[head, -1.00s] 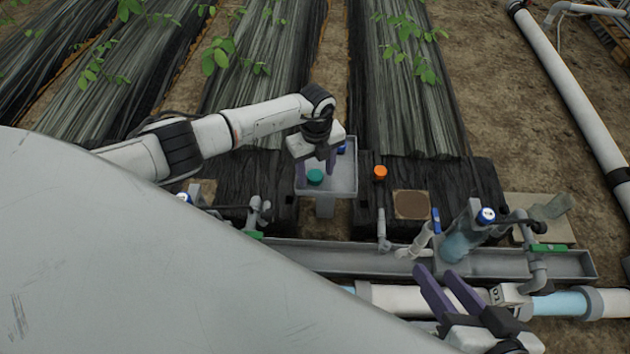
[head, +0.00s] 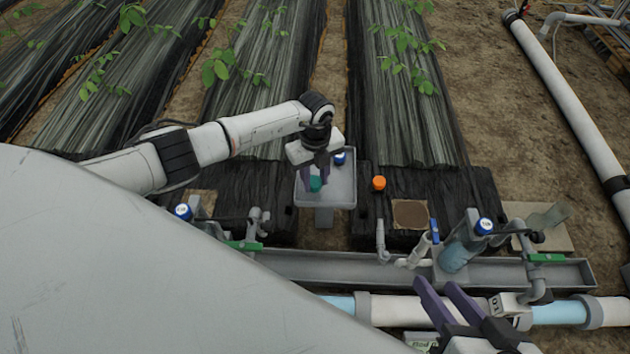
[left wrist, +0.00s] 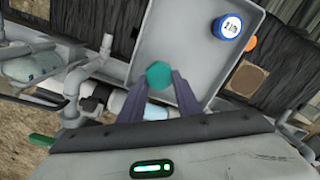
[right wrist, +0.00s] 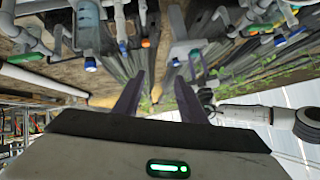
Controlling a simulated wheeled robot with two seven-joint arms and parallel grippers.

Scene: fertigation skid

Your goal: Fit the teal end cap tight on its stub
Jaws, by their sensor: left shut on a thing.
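The teal end cap (head: 315,184) is at the grey tray (head: 341,196) in the head view. My left gripper (head: 316,182) is shut on it from above, one finger on each side. In the left wrist view the teal cap (left wrist: 159,75) shows between the fingertips, over the tray. I cannot tell whether it still touches the tray floor. A grey upright pipe stub (head: 381,238) stands right of the tray; I cannot tell whether it is the cap's own stub. My right gripper (head: 434,286) is open and empty above the large pipe at lower right.
A blue-topped cap (head: 340,158) lies in the tray. An orange cap (head: 379,183) is right of the tray. A blue-capped bottle (head: 463,246) and green-handled valves (head: 546,258) stand along the long grey trough (head: 330,267). My grey body fills the lower left.

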